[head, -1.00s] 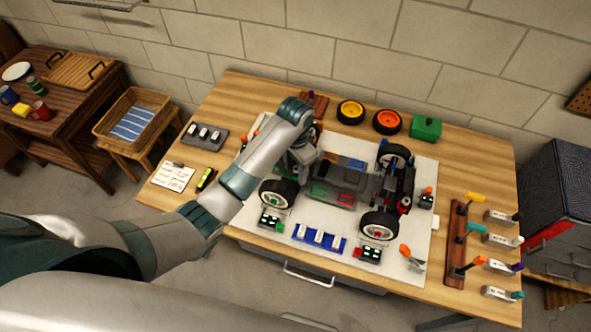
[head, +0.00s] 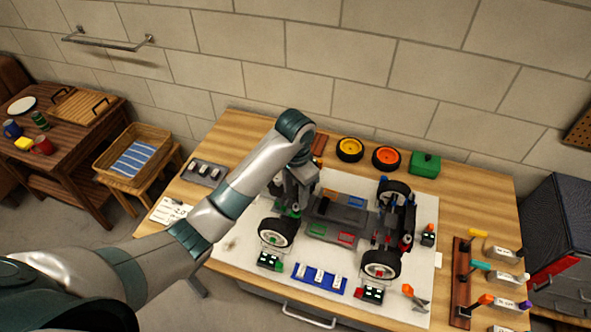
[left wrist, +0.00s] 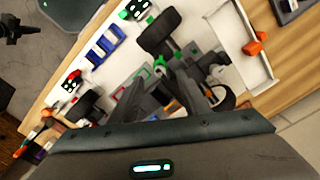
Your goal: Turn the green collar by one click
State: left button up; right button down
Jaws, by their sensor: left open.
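The RC racecar chassis (head: 322,229) sits on a white mat, its black-tyred wheels showing. A green collar (left wrist: 159,62) shows in the left wrist view beside a wheel (left wrist: 158,32), on the car's suspension end. In the head view a small green part (head: 296,211) shows just under my left gripper (head: 294,203), near the left front wheel (head: 277,232). My left gripper is open, and its two dark fingers (left wrist: 162,78) point toward the collar from either side in the wrist view. I cannot tell whether they touch it. My right gripper is out of view.
A blue tray (head: 319,279) and small dark boxes with green buttons (head: 269,261) lie at the mat's front. Yellow (head: 349,149) and orange (head: 386,158) wheels and a green box (head: 425,164) stand behind. A tool rack (head: 461,285) is at the right.

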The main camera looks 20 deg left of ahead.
pick_arm(q)
notch_tip(320, 180, up, 10)
jog(key=shift+f, duration=0.25)
dwell(0.4)
dwell(0.3)
